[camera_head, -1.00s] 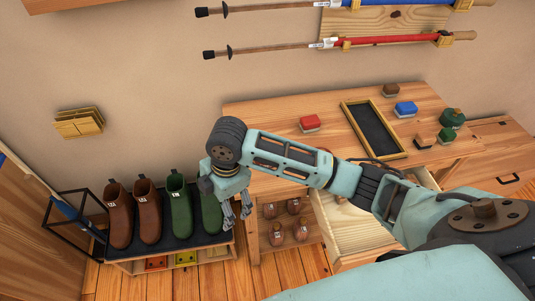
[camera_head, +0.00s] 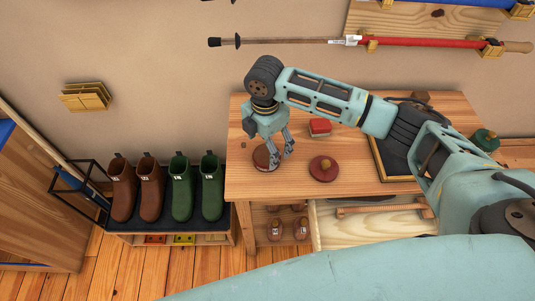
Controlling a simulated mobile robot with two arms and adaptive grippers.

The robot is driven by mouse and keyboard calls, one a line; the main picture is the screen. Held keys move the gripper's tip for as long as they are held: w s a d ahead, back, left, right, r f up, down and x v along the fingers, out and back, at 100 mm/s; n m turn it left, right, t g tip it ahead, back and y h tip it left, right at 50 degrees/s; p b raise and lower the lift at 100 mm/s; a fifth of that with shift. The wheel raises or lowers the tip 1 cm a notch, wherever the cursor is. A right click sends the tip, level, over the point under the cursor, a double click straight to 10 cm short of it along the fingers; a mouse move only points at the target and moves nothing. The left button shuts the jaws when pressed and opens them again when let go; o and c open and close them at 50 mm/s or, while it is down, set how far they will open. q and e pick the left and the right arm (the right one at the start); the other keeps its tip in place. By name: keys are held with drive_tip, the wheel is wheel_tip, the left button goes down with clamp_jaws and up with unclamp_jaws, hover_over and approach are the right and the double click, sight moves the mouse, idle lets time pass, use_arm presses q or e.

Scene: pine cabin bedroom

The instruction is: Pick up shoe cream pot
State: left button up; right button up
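One is a dark red round pot (camera_head: 317,174) with a small light knob on top. I cannot tell for certain which is the shoe cream pot. The red pot is apart, to the right of the fingers. My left gripper is not in view.
A red-topped brush (camera_head: 320,127) lies behind the pots. A dark framed tray (camera_head: 390,160) and a green bottle (camera_head: 485,140) are to the right, partly behind my arm. An open drawer (camera_head: 365,228) juts out below. Boots (camera_head: 181,195) stand on a rack at left.

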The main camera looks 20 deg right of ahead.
sight(266, 153)
wheel_tip(266, 153, down, 3)
drive_tip(key=shift+s+r+p, duration=0.1)
drive_tip(key=shift+p, duration=0.25)
drive_tip(key=shift+f, duration=0.8)
drive_tip(key=shift+c, duration=0.3)
drive_tip(key=c, duration=0.9)
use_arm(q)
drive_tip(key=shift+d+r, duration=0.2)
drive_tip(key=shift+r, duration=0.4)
use_arm(e)
drive_tip(key=c, duration=0.6)
